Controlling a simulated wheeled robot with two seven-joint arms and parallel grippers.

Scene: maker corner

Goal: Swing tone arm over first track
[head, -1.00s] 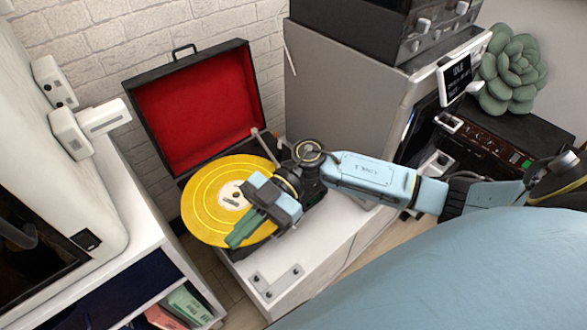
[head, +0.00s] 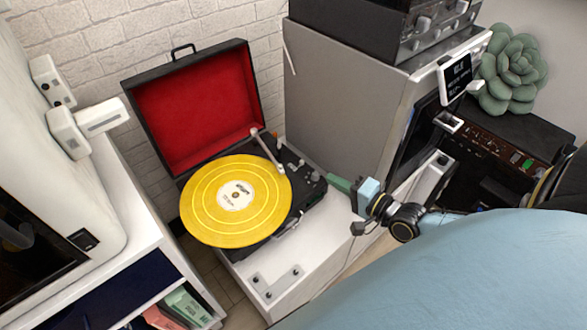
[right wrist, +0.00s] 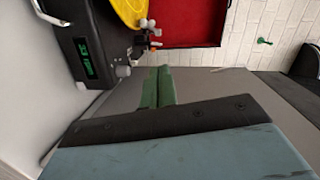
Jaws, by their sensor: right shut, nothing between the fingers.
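The record player (head: 312,193) is an open black case with a red-lined lid (head: 195,105). A yellow record (head: 210,225) with a white label lies on its platter. The silver tone arm (head: 267,150) slants from the back of the deck down to the record's upper right edge. I cannot tell whether its near end is over the record or just beside it. My right gripper (head: 338,183) has green fingers, shut and empty, to the right of the deck and apart from the tone arm. The right wrist view shows the shut fingers (right wrist: 158,88) and part of the record (right wrist: 131,12). My left gripper is not in view.
The player stands on a white cabinet top (head: 250,262). A large grey machine (head: 335,105) rises behind and right of it. A white appliance (head: 60,170) is at the left. The space above the record is clear.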

